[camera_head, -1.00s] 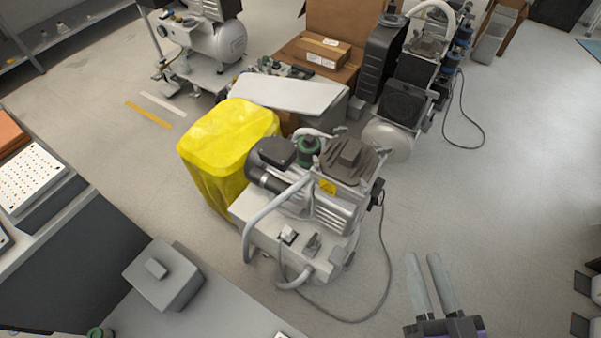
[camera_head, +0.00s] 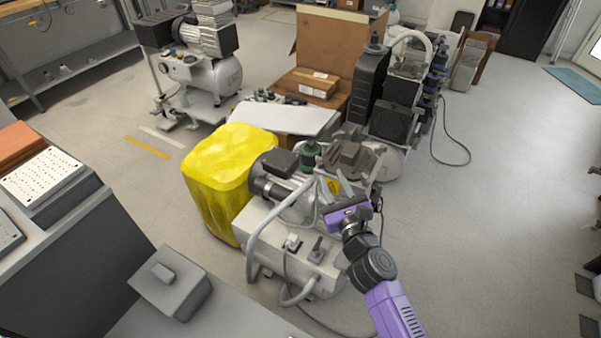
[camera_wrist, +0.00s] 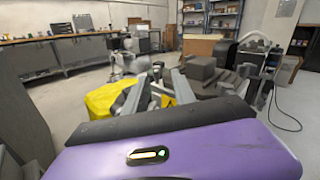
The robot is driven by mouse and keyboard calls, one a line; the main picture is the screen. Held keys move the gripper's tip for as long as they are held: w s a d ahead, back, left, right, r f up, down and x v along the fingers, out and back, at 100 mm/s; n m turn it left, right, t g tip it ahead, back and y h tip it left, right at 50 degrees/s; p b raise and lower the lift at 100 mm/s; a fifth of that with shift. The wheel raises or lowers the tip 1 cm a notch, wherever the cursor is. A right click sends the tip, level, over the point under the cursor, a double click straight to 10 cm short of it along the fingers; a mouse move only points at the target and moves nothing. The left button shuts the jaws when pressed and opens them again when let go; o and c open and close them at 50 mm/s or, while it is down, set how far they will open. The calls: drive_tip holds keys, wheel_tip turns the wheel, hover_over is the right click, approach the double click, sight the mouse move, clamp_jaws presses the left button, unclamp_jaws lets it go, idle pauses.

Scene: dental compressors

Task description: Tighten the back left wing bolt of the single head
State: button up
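The single-head compressor stands in the middle of the head view, with a dark finned head (camera_head: 357,155) on its right side and a pale base (camera_head: 285,248). My gripper (camera_head: 331,181) reaches over it from the front right, its fingers just in front of the head. In the wrist view the two grey fingers of my gripper (camera_wrist: 157,84) stand apart with nothing held between them. The dark head (camera_wrist: 203,70) lies beyond and to the right of the fingers. I cannot make out the back left wing bolt; it is too small or hidden. I cannot tell whether the fingers touch anything.
A yellow bin (camera_head: 222,170) stands against the compressor's left side. A green-capped part (camera_head: 310,155) rises left of the head. Other compressors stand behind, with a cardboard box (camera_head: 330,50). A grey bench (camera_head: 205,305) is at the front left.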

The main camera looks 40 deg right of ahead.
sight(322, 165)
drive_tip(key=w+d, duration=0.1)
drive_tip(key=w, duration=0.1)
drive_tip(key=w+m, duration=0.1)
drive_tip(key=w, duration=0.1)
drive_tip(key=w+d+m, duration=0.1)
drive_tip(key=w, duration=0.2)
drive_tip(key=shift+w+d+f, duration=0.1)
drive_tip(key=shift+d+f, duration=0.15)
drive_tip(key=shift+d, duration=0.1)
clamp_jaws()
